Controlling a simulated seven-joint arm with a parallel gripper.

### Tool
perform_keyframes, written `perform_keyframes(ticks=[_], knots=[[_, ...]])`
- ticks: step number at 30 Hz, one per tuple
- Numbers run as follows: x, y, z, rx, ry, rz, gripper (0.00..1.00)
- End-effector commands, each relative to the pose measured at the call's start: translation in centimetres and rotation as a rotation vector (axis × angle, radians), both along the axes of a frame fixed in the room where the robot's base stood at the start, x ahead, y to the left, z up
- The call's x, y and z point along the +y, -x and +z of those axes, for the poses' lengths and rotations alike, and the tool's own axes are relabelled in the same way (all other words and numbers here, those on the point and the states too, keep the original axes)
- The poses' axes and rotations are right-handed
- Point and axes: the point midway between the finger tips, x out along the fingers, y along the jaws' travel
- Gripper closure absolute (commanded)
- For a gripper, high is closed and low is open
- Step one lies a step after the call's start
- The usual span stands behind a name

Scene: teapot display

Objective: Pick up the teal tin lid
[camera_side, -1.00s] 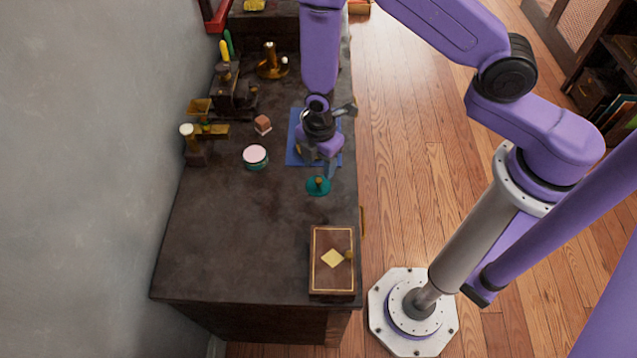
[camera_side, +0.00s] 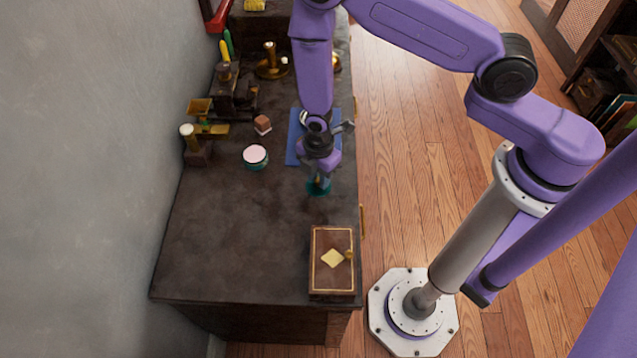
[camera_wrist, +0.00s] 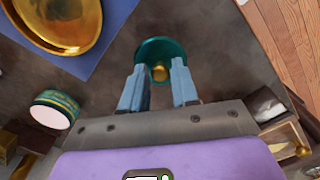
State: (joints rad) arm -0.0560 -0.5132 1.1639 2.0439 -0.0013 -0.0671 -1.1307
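The teal tin lid (camera_wrist: 172,46) is a round disc with a gold knob (camera_wrist: 160,73), lying on the dark counter. In the side view the lid (camera_side: 318,189) is partly covered by my gripper (camera_side: 320,179). In the wrist view my gripper (camera_wrist: 161,78) is open, with its two blue-grey fingers apart. The fingertips lie on either side of the knob in the picture. I cannot tell whether they touch the lid.
A teal tin with a pale pink top (camera_side: 255,155) stands left of the lid. A blue mat (camera_side: 294,150) bearing a gold dish (camera_wrist: 62,18) lies behind. A brown box (camera_side: 332,285) sits at the counter's front. The front-left counter is clear.

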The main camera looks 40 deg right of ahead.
Motion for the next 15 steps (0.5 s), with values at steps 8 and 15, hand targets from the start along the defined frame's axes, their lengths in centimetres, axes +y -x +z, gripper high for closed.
perform_keyframes(ticks=[8, 15], knots=[[-0.01, 0.02, 0.02, 0.001, 0.000, 0.000, 1.00], [0.00, 0.00, 0.31, 0.000, 0.000, 0.000, 1.00]])
